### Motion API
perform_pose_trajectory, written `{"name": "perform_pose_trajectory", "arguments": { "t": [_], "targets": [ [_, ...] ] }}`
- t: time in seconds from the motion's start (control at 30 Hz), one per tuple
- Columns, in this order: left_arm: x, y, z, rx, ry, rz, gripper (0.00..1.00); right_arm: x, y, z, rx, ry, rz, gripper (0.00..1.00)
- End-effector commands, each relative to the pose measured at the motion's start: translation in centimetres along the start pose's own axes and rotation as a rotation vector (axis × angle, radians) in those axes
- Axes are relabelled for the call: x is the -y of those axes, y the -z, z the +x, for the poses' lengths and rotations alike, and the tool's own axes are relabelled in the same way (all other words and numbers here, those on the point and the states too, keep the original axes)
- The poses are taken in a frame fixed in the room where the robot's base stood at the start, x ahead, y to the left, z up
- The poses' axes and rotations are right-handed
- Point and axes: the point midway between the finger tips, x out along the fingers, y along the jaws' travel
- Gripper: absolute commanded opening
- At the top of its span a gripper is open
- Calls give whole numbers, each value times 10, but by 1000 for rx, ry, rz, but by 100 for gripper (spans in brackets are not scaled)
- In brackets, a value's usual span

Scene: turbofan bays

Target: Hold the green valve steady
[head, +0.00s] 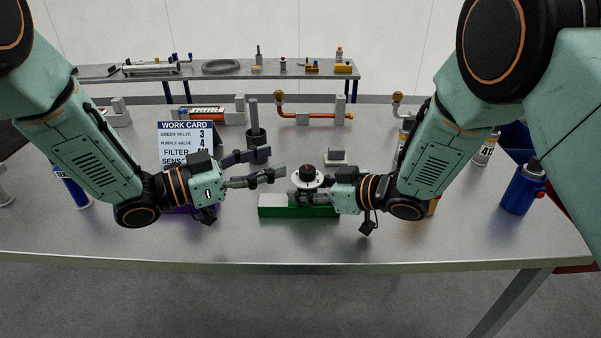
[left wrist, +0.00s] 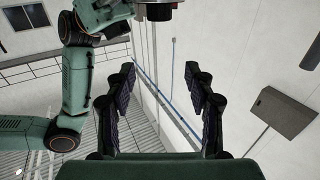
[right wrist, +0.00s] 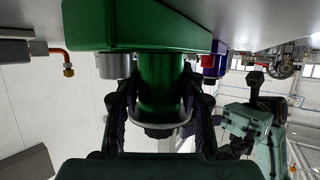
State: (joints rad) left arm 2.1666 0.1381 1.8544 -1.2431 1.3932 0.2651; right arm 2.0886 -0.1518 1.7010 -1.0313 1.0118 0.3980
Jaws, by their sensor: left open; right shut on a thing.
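The green valve stands on the table in the head view, with a green base block (head: 286,211), a white dial and a black knob (head: 307,171) with a red mark on top. My right gripper (head: 304,192) is shut on its body from the right. In the right wrist view the green cylindrical body (right wrist: 160,80) sits between the fingers, below the base in the picture. My left gripper (head: 272,163) is open and empty, left of the dial and apart from it. Its fingers (left wrist: 160,78) stand apart in the left wrist view, with nothing between them.
A work card (head: 184,133) stands behind my left gripper. A purple base (head: 178,210) is mostly hidden under it. A dark cup with a rod (head: 254,138) stands behind. A blue canister (head: 522,190) is at the right. The table's front strip is clear.

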Motion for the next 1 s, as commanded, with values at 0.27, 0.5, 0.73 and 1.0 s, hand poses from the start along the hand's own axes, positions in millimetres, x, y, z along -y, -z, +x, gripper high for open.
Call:
{"name": "perform_pose_trajectory", "arguments": {
  "t": [0.27, 0.5, 0.73, 1.0],
  "targets": [
    [-1, -55, 0, 2, -1, -2, 54, 0, -1, 0, 1, 0, 0, 0],
    [-1, -50, 45, 1, -5, 4, 54, 0, -1, 0, 2, 0, 0, 0],
    [0, -50, 70, 0, -3, 3, 54, 0, -1, 0, 2, 0, 1, 0],
    [0, -50, 75, 0, -1, 1, 54, 0, -1, 0, 2, 0, 1, 0]
  ]
}}
